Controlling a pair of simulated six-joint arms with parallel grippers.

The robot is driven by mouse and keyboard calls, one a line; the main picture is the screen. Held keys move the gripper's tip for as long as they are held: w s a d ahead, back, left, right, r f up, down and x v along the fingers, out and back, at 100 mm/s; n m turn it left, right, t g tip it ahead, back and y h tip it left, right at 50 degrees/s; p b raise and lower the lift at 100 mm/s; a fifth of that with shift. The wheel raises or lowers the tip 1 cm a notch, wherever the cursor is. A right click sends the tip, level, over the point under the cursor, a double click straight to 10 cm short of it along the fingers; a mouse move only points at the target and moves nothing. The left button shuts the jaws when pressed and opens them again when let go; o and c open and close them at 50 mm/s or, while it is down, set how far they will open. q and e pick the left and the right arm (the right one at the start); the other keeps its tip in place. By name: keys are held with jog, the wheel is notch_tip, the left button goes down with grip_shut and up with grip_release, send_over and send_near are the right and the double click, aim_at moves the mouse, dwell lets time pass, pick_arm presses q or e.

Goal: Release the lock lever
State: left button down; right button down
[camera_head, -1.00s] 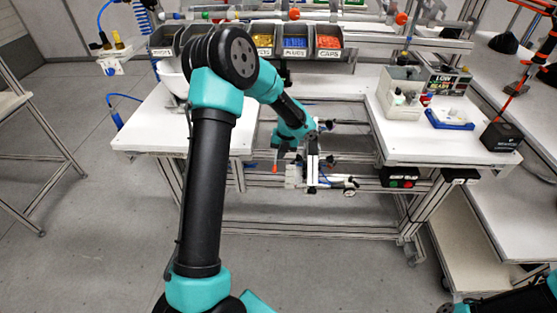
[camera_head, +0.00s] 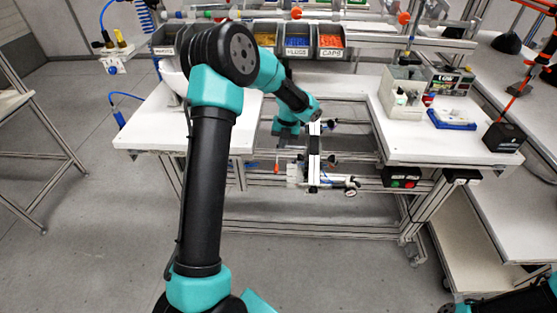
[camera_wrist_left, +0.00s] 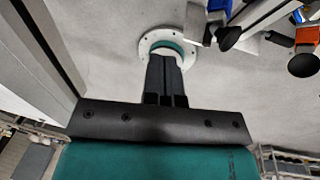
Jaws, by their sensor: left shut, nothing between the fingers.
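My left arm reaches from the bottom of the head view to the open gap in the middle of the workbench. In the left wrist view my left gripper (camera_wrist_left: 166,68) has its black fingers together, with nothing between them. In the head view its fingertips are hard to make out. Near its hand is a small fixture (camera_head: 325,181) with white and dark parts and an orange-red tip (camera_head: 277,169). Black knobs (camera_wrist_left: 229,38) and an orange piece (camera_wrist_left: 307,36) show at the upper right of the wrist view, apart from the fingers. I cannot tell which part is the lock lever.
Labelled bins (camera_head: 297,41) line the back of the bench. A button box (camera_head: 402,178) hangs below. Metal rails border the gap; the left white bench top (camera_head: 160,130) is mostly clear.

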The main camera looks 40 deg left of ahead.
pick_arm(q)
jog(key=shift+w+a+r+g+h, duration=0.2)
jog(key=shift+w+a+h, duration=0.15)
jog(key=shift+w+a, duration=0.15)
jog(key=shift+w+a+r+g+h, duration=0.1)
jog(key=shift+w+a+r+h, duration=0.1)
jog(key=shift+w+a+h, duration=0.25)
jog(key=shift+f, duration=0.1)
send_near(277, 169)
jog(key=f, duration=0.1)
jog(key=s+f, duration=0.1)
jog(key=f, duration=0.3)
jog(key=shift+s+d, duration=0.3)
jog(key=shift+d, duration=0.05)
jog(key=shift+w+a+f, duration=0.1)
jog(key=shift+a+f, duration=0.1)
jog(key=shift+f, duration=0.4)
